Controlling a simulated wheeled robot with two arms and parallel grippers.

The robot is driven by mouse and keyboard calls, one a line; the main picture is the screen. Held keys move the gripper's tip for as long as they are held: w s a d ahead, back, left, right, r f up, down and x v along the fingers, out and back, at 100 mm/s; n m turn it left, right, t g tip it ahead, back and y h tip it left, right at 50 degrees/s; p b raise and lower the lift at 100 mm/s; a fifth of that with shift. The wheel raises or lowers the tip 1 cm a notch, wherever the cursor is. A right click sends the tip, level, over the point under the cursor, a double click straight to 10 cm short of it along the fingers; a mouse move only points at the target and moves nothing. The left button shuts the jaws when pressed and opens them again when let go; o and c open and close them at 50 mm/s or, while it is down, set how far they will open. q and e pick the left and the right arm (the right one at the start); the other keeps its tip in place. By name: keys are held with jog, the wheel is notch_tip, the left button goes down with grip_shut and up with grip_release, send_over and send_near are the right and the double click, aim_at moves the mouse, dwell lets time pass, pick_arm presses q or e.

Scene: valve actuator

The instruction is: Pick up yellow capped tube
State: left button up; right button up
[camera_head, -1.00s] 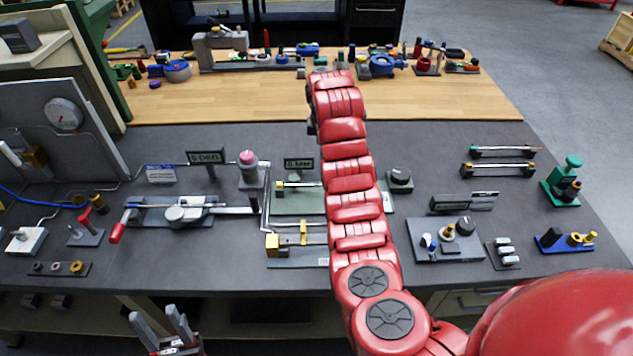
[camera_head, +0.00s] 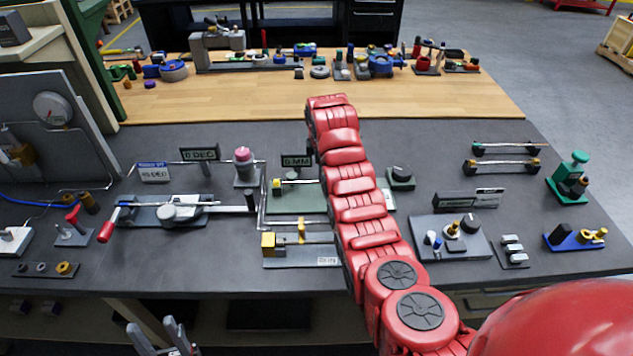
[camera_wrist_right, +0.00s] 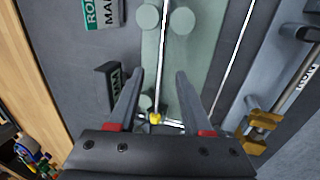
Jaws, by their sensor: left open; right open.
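The tube with a yellow cap (camera_head: 277,186) lies over a green plate (camera_head: 290,202) in the middle of the bench in the head view. Its right part is hidden behind my right arm. In the right wrist view the yellow cap (camera_wrist_right: 155,118) shows between the fingers, and a thin pale tube runs up from it. My right gripper (camera_wrist_right: 160,75) is open and empty around the line of the tube; no contact shows. In the head view it is hidden behind my arm. My left gripper (camera_head: 156,330) is open and empty at the bottom edge, in front of the bench.
A "0 MM" sign (camera_head: 296,160) stands just behind the green plate. A second fixture with yellow blocks (camera_head: 268,242) sits in front. A red-handled valve lever (camera_head: 106,226) lies to the left, a grey block with knobs (camera_head: 455,246) to the right.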

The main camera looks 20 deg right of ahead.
aim_at(317, 182)
jog(key=p+x, duration=0.2)
jog(key=x, duration=0.1)
jog(key=shift+s+d+f+p, duration=0.1)
jog(key=shift+d+f+p, duration=0.15)
jog(key=shift+p, duration=0.15)
jog(key=shift+f, duration=0.35)
jog(key=shift+x, duration=0.85)
grip_shut()
dwell(0.5)
